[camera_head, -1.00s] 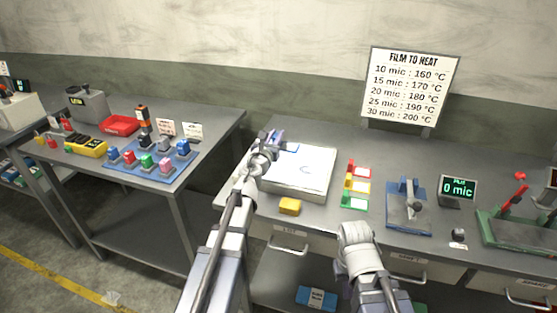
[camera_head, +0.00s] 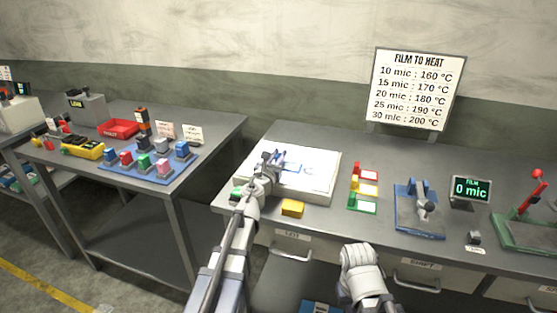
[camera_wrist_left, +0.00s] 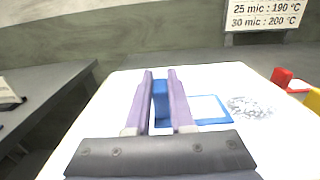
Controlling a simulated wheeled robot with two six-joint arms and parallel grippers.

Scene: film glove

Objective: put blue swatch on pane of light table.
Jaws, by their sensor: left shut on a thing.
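The blue swatch shows best in the left wrist view, as a blue-edged card with a white middle (camera_wrist_left: 207,108) and a blue tab (camera_wrist_left: 160,100). My left gripper (camera_head: 276,158) is shut on the blue tab, with its purple fingers (camera_wrist_left: 160,85) on either side. It holds the swatch over the white pane of the light table (camera_head: 318,187). I cannot tell whether the swatch touches the pane. In the head view my arm and fingers hide much of the swatch. Only my right arm's rounded grey-white part shows, without fingers.
A yellow block (camera_head: 292,208) stands at the light table's front edge. Red, yellow and green swatches (camera_head: 364,188) lie to its right, then a blue press-like device (camera_head: 420,210) and a film display (camera_head: 470,189). A side table at left holds several coloured blocks on a blue mat (camera_head: 125,167).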

